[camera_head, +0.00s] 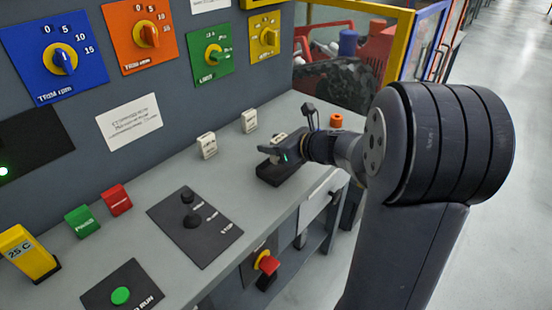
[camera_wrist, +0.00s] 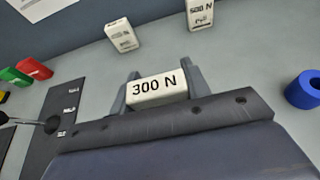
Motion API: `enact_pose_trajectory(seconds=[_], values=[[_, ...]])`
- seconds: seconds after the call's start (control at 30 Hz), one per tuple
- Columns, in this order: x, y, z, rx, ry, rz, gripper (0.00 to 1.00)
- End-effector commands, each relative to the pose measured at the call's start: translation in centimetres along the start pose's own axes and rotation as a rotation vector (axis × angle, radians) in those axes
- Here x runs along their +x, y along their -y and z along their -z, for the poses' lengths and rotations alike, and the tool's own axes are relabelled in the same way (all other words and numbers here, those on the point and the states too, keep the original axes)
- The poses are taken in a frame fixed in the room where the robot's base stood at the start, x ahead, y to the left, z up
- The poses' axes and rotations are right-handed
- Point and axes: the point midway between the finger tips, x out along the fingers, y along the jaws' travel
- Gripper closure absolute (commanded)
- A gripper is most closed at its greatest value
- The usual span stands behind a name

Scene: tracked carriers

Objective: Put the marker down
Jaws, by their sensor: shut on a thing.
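My gripper (camera_head: 282,150) is over the right part of the grey console ledge. In the wrist view its two grey fingers (camera_wrist: 158,88) are shut on a white marker (camera_wrist: 157,89) that reads "300 N", one finger at each end. In the head view the marker shows only as a small pale patch by the fingers. A dark patch (camera_head: 281,174) lies on the ledge just below the gripper. I cannot tell whether the marker touches anything below it.
Two other white markers (camera_head: 207,145) (camera_head: 249,121) stand behind on the ledge (camera_head: 165,176). Red (camera_head: 117,199) and green (camera_head: 83,221) blocks and a black lever plate (camera_head: 196,235) are to the left. An orange piece (camera_head: 336,120) stands at right; the wrist view shows a blue ring (camera_wrist: 303,90).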

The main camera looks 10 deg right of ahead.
Motion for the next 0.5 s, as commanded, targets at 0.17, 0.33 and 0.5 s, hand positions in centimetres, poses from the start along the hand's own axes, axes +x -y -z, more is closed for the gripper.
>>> enact_pose_trajectory(seconds=[0.17, 0.33, 0.5], values=[[1.1, 0.0, 2.7, 0.005, -0.002, -0.001, 0.78], [1.4, 0.0, 3.4, 0.001, 0.000, 0.001, 0.78], [1.4, 0.0, 3.3, 0.000, 0.000, 0.001, 0.78]])
